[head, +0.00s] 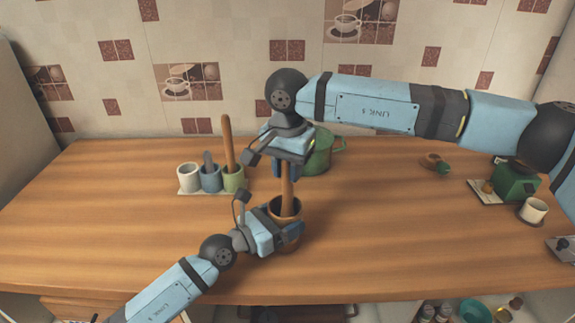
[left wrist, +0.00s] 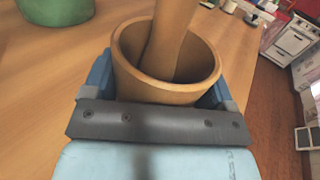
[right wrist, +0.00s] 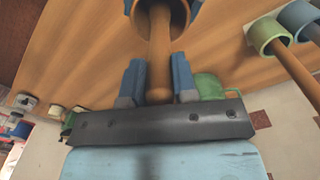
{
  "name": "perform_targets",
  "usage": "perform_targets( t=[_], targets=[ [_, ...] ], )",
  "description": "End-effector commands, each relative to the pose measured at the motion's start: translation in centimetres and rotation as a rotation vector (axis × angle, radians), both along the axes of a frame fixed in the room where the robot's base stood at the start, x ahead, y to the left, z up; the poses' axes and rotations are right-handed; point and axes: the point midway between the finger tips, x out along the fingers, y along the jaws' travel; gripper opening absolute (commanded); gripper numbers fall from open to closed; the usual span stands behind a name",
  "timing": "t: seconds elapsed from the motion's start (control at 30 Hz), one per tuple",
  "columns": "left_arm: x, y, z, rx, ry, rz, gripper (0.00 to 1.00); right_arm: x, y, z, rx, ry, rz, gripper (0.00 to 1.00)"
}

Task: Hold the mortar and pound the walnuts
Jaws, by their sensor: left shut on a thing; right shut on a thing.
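The mortar (head: 285,209) is a brown wooden cup standing upright near the middle of the counter. My left gripper (head: 291,232) is shut around its sides; the left wrist view shows the mortar (left wrist: 123,68) between the fingers. The pestle (head: 288,188) is a wooden stick standing in the mortar, its lower end inside the cup. My right gripper (head: 285,168) is shut on the pestle's upper part, above the mortar. The right wrist view shows the pestle (right wrist: 160,50) running between its fingers (right wrist: 157,80) into the mortar. I cannot see walnuts inside the mortar.
A green pot (head: 321,150) stands behind the right gripper. At left, a white cup (head: 189,178), a blue cup (head: 211,179) and a green cup (head: 234,180) holding a wooden stick share a tray. A green box (head: 517,181) and a white mug (head: 533,210) stand at far right.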

Motion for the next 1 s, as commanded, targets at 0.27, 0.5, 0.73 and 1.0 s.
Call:
perform_targets(
  t=[0.27, 0.5, 0.73, 1.0],
  targets=[
    [0.0, 0.0, 0.0, 0.001, 0.001, 0.0, 0.48, 0.0, 0.0, -0.9, 0.0, 0.001, 0.0, 0.02],
    [0.0, 0.0, 0.0, 0.001, 0.001, 0.0, 0.48, 0.0, 0.0, -1.6, 0.0, 0.001, 0.0, 0.02],
    [0.0, 0.0, 0.0, -0.001, 0.001, 0.0, 0.48, 0.0, 0.0, -1.8, 0.0, 0.001, 0.0, 0.02],
    [0.0, 0.0, 0.0, -0.001, 0.001, 0.0, 0.48, 0.0, 0.0, -0.8, 0.001, 0.0, 0.0, 0.02]
  ],
)
